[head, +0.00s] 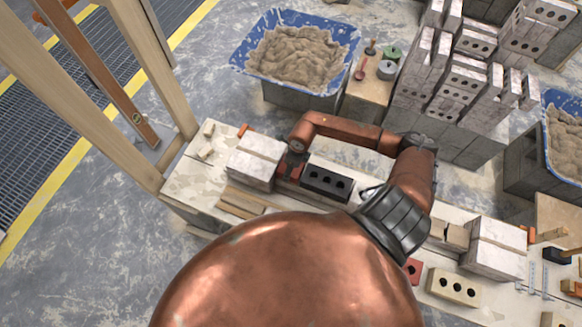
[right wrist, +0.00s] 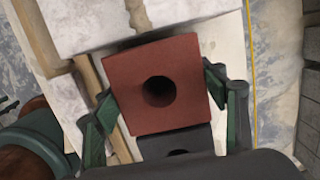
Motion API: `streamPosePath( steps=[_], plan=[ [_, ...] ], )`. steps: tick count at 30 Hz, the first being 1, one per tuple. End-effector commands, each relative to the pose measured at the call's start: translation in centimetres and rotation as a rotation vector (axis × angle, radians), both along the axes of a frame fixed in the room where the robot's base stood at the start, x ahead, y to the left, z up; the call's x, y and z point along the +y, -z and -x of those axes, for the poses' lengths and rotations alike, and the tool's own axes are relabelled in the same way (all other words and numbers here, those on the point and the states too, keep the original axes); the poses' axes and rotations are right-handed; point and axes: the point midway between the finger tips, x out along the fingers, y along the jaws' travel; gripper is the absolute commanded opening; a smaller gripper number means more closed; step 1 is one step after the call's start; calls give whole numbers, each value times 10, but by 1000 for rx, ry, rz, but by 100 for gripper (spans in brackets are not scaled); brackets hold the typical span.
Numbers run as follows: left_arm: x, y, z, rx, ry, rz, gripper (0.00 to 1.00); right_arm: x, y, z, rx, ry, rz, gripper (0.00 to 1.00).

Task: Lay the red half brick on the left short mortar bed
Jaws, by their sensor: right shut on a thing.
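The red half brick (right wrist: 152,62), with one round hole, is between the green-padded fingers of my right gripper (right wrist: 160,98) in the right wrist view. The gripper is shut on it. In the head view my right gripper (head: 291,166) is over the bench between the white block stack at left and the dark three-hole brick (head: 326,181). The dark brick (right wrist: 176,142) shows just below the red one in the wrist view. I cannot make out the left short mortar bed; brick and gripper cover that spot. My left gripper is not in view.
White block stacks (head: 256,160) (head: 493,249) stand on the bench (head: 190,178). Another red holed brick (head: 412,269) and a cream three-hole brick (head: 453,287) lie at right. A blue mortar tub (head: 238,57) stands behind. A timber frame (head: 143,30) rises at left.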

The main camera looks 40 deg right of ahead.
Motion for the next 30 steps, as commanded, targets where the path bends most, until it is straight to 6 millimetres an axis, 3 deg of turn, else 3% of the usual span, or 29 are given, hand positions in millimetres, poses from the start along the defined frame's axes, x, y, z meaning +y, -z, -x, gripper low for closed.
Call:
streamPosePath(
  steps=[26, 27, 30],
  plan=[
    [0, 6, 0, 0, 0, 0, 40, 0, 6, -1, -3, -1, 0, 12],
    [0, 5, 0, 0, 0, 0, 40, 0, 6, -1, -3, -1, 0, 68],
    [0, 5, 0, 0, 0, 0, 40, 0, 6, -1, -2, -1, 0, 75]
  ],
)
